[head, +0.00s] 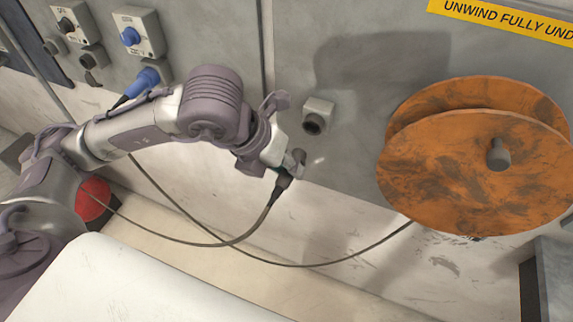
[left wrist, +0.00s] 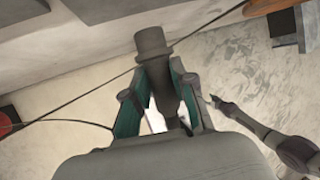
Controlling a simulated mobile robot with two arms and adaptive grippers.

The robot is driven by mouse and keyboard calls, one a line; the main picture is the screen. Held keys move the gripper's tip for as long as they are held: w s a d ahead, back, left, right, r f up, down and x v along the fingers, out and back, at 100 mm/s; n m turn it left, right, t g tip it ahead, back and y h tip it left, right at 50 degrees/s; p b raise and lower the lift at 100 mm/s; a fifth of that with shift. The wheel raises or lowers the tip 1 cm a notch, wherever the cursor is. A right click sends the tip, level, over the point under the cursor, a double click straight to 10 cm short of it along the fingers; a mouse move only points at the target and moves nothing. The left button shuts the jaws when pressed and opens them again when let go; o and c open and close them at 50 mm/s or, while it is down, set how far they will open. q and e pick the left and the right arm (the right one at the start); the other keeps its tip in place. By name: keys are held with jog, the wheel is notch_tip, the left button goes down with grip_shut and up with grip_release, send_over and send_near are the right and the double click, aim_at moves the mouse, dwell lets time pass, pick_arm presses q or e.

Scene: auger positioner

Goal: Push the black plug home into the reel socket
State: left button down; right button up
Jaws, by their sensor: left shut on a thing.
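My left gripper (head: 290,165) is shut on the black plug (head: 283,182), whose cable hangs down and curves to the left. In the left wrist view the plug (left wrist: 153,48) sits between the teal-padded fingers of the left gripper (left wrist: 160,88), its round end pointing away from the palm. The reel socket (head: 316,118), a small grey box with a dark round opening, is on the wall panel above and right of the plug. The plug is apart from it. My right gripper (left wrist: 220,103) shows small in the left wrist view; its jaw state is unclear.
A large orange cable reel (head: 440,170) stands right of the socket. Switch boxes (head: 138,33) and a blue plug (head: 145,82) are on the panel at left. Loose cables (head: 330,263) hang across the lower area. A yellow sign (head: 505,20) is at top right.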

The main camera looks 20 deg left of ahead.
aim_at(295, 153)
pick_arm(q)
jog(key=shift+r, duration=0.15)
jog(key=shift+b, duration=0.55)
jog(key=shift+w, duration=0.1)
jog(key=w+b, duration=0.1)
jog(key=w, duration=0.2)
jog(key=shift+w, duration=1.2)
jog(key=shift+b, duration=0.45)
